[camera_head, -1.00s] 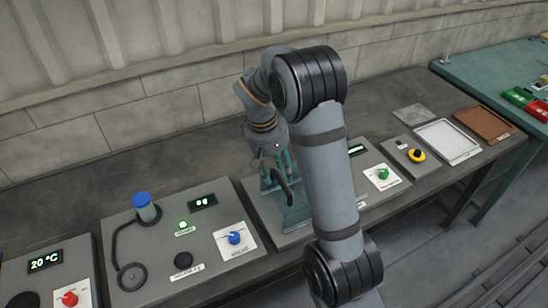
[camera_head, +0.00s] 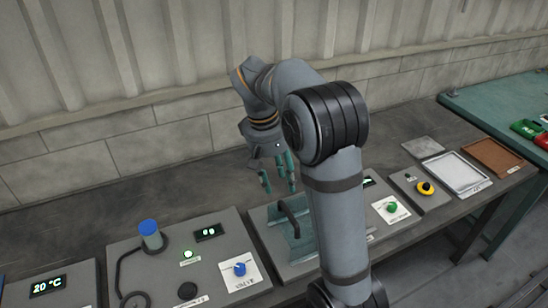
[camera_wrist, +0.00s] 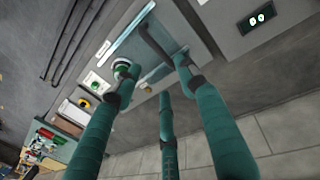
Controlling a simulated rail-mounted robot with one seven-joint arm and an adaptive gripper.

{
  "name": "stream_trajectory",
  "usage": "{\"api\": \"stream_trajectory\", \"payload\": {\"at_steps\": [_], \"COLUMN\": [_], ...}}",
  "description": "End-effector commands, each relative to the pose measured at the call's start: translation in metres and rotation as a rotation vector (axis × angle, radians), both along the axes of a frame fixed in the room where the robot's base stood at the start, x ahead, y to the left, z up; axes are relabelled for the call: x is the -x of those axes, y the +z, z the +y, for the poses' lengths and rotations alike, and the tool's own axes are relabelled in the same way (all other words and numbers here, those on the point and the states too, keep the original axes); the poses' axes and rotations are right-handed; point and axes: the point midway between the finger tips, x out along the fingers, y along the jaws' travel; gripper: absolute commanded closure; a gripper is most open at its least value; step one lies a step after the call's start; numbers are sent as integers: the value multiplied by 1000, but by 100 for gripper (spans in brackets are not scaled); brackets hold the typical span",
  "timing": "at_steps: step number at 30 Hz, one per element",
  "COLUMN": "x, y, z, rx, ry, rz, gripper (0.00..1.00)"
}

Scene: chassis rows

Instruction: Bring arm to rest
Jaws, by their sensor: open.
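My gripper (camera_head: 280,172) is open and empty in the head view, its teal fingers hanging above the back of the middle panel. It also shows in the wrist view (camera_wrist: 160,85), with three teal fingers spread apart and nothing between them. Below it is a panel with a teal plate and a dark curved handle (camera_head: 289,220); the handle also appears between the fingers' far ends in the wrist view (camera_wrist: 155,42). The gripper is apart from the handle. My arm hides part of this panel's right side.
Left is a panel with a blue-capped cylinder (camera_head: 151,234) and a blue knob (camera_head: 239,269). Right are a green knob (camera_head: 392,208), a yellow-ringed button (camera_head: 426,188), a white tray (camera_head: 487,185) and a brown tray (camera_head: 517,167). A wall stands behind the bench.

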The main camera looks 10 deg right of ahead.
Motion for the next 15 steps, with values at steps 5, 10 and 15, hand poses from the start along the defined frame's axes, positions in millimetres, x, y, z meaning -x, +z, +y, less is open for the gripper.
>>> {"api": "stream_trajectory", "payload": {"at_steps": [5,10,15], "x": [0,0,-2], "y": [-3,-20,-52], "z": [-1,-4,-11], "rx": [0,1,3], "ry": [0,-1,-1], "rz": [1,4,5], "gripper": [59,59,59]}}
